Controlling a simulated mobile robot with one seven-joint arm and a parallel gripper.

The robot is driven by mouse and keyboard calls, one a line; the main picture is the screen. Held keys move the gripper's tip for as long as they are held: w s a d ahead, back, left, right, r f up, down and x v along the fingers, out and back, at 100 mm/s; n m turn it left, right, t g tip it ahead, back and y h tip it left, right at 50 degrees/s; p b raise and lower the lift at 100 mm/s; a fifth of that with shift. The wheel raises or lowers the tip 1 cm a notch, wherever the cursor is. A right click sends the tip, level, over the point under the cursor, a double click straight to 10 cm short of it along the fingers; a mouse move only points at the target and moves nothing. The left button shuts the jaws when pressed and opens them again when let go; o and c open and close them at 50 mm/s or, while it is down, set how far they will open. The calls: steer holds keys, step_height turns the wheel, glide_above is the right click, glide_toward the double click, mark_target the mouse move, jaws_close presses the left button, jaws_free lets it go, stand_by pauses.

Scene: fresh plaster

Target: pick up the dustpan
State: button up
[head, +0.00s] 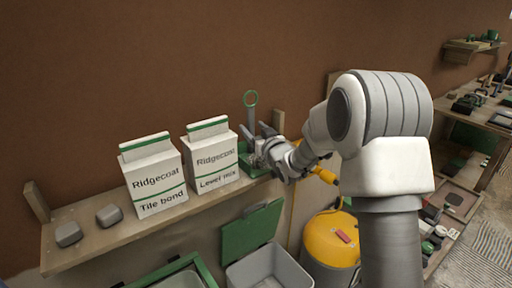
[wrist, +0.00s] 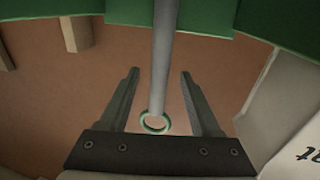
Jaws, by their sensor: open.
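The dustpan (head: 250,117) stands on the wall shelf, to the right of the Level mix bag. Its handle points up and ends in a green ring; its green pan is low behind my gripper and partly hidden by it. My gripper (head: 262,132) is open at the dustpan's handle. In the wrist view the grey handle of the dustpan (wrist: 163,55) runs between the two open fingers of my gripper (wrist: 159,73), with a gap on each side. The green ring shows close to the palm, and the green pan fills the top edge.
The Level mix bag (head: 212,163) and Tile bond bag (head: 154,183) stand left on the shelf (head: 95,238), with two grey blocks (head: 68,234) beyond. Below are an open grey bin with a green lid (head: 250,230) and a yellow-topped drum (head: 333,235). Cluttered shelving stands at right.

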steer(key=shift+x, duration=1.25)
steer(key=shift+d, duration=0.1)
steer(key=shift+c, duration=0.2)
jaws_close()
steer(key=shift+r, duration=0.1)
